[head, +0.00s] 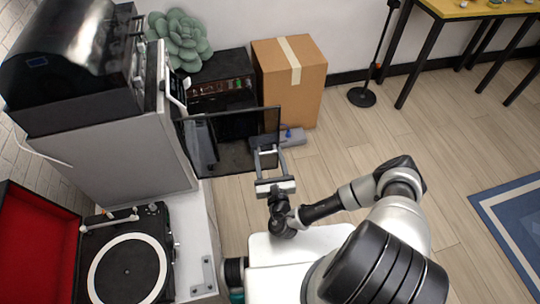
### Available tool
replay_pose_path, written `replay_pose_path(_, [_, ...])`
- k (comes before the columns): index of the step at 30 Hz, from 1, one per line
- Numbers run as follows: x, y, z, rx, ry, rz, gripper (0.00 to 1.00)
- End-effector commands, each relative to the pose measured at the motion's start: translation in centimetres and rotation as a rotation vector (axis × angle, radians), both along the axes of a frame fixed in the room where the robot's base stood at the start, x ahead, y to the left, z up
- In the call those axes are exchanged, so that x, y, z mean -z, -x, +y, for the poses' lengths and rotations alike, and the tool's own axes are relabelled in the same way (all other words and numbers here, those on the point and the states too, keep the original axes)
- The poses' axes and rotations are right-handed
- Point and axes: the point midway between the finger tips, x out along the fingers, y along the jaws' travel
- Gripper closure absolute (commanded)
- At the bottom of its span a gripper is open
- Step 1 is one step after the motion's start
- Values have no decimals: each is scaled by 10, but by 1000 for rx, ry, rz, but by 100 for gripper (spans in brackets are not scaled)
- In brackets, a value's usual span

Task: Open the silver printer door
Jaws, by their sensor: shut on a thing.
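The silver printer (125,160) is the large grey box at the left in the head view. Its door (228,148), a dark see-through panel with a thin black frame, stands swung out from the printer's right-hand front side, clearly ajar. My gripper (267,153) is at the door's free, right-hand end, low on the panel. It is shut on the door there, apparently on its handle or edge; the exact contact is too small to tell. The printer's inside is hidden from this angle.
A black machine (75,65) sits on top of the printer. Behind the door are a dark box (222,65), a plant (180,38) and a cardboard carton (290,75). A turntable (128,265) is at the lower left. Open wooden floor (390,135) lies to the right.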

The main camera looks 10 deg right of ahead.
Motion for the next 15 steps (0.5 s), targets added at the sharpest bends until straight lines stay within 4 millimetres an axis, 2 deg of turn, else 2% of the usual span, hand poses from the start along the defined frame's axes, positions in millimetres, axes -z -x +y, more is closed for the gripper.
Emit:
replay_pose_path(8, [-1,-1,0,1,-1,-3,86])
replay_pose_path(9, [-1,-1,0,1,-1,-3,42])
replay_pose_path(12, [-1,-1,0,1,-1,-2,27])
replay_pose_path(15, [-1,0,0,1,-1,-2,27])
